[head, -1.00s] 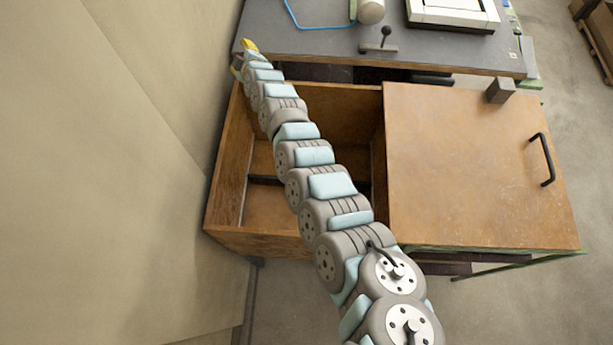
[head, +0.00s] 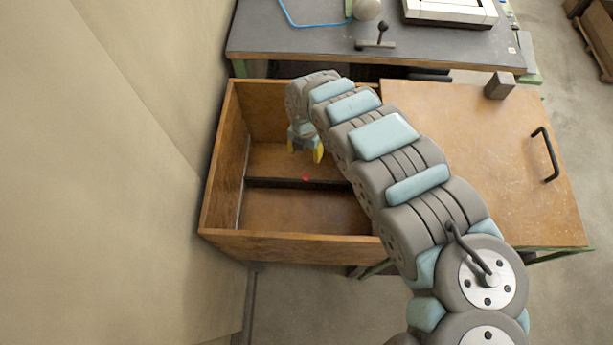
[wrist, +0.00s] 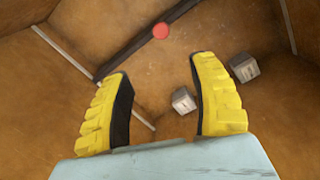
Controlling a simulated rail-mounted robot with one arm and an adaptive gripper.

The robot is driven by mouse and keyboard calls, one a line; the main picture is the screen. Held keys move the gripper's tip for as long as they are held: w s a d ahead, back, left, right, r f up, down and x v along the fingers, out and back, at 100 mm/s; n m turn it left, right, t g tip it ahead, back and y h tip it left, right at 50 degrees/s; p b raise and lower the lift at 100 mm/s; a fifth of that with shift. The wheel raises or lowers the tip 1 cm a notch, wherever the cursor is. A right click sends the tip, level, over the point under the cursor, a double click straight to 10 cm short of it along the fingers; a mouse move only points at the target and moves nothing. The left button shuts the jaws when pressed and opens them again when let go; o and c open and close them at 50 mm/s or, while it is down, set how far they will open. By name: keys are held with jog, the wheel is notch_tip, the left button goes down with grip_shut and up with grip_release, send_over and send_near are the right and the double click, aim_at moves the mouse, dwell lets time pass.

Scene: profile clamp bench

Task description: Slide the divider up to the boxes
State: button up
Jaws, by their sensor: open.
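The divider (head: 290,183) is a dark bar across the open wooden bin, with a red knob (head: 306,179) on it. In the wrist view the divider (wrist: 128,53) runs diagonally beyond my fingertips, with the red knob (wrist: 161,31) on it. Two small grey boxes lie on the bin floor: one (wrist: 184,100) shows between my fingers, the other (wrist: 244,67) right of the right finger. Both are apart from the divider. The boxes are hidden in the head view. My gripper (head: 304,155) has yellow fingers, open and empty (wrist: 162,68), over the bin's far part, apart from the knob.
The wooden bin (head: 300,246) has raised walls around the gripper. Pale strips (wrist: 64,52) run along its inner walls. A wooden lid (head: 470,170) with a black handle (head: 545,154) covers the right side; a grey block (head: 499,86) stands at its far edge. A grey bench (head: 300,42) lies behind.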

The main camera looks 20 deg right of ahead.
aim_at(306, 177)
notch_tip(306, 177, down, 17)
jog(key=b, duration=0.7)
jog(key=shift+s+f, duration=0.1)
jog(key=shift+f, duration=0.1)
jog(key=shift+r, duration=0.1)
grip_shut()
